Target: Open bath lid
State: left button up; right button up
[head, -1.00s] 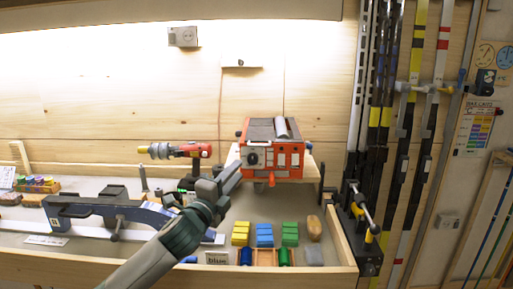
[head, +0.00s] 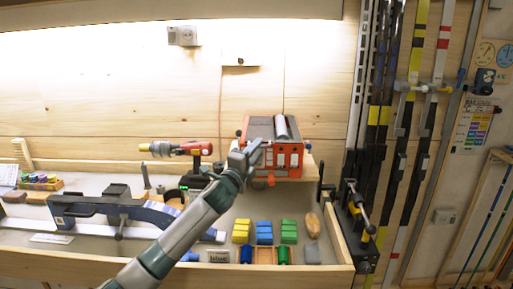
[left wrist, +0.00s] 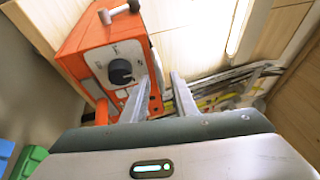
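The bath is an orange-red box (head: 291,161) on a small wooden shelf against the back wall. Its grey lid (head: 259,128) lies flat on top, with a light cylindrical bar (head: 281,127) on it. My left gripper (head: 255,149) is at the box's front left, overlapping it in the head view and hiding part of the front. In the left wrist view, its two fingers stand apart with nothing between them, in front of the box (left wrist: 88,43) and its black knob (left wrist: 120,71). I cannot tell whether a finger touches the box. My right gripper is not in view.
A blue clamp-like device (head: 75,207) lies on the bench. Yellow, blue and green blocks (head: 264,232) sit below the box. Skis (head: 380,120) stand on the right.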

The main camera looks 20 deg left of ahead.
pick_arm(q)
jog(key=shift+w, duration=0.25)
jog(key=shift+c, duration=0.4)
grip_shut()
jog(key=shift+d, duration=0.1)
dwell(0.9)
